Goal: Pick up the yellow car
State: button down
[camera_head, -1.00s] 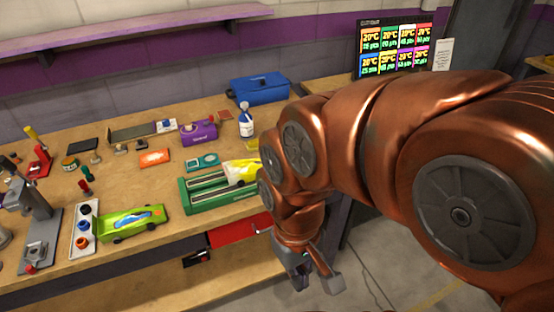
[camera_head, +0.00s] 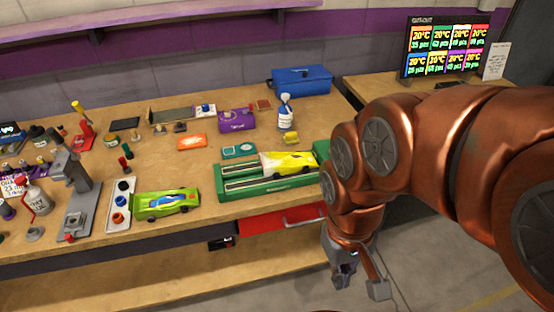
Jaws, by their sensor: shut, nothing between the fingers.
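The yellow car (camera_head: 290,162) sits on the right part of a green slot track block (camera_head: 232,187) near the bench's front edge. It has a whitish patch at its left end. My gripper (camera_head: 362,284) hangs below bench height, in front of the bench and to the right of the car. It points down, is shut and empty, and is well apart from the car. My arm passes close to the right end of the track in the picture and may hide a little of it.
A green car (camera_head: 166,203) lies left of the track, beside a white tray (camera_head: 121,206). Behind stand a spray bottle (camera_head: 286,115), a purple box (camera_head: 237,121) and a blue toolbox (camera_head: 302,80). A red drawer (camera_head: 282,219) is under the bench edge. Floor is free at right.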

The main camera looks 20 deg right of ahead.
aim_at(277, 164)
jog(key=k, duration=0.5)
jog(key=u, duration=2)
jog(key=i, duration=1.5)
jog(key=z, duration=2.45)
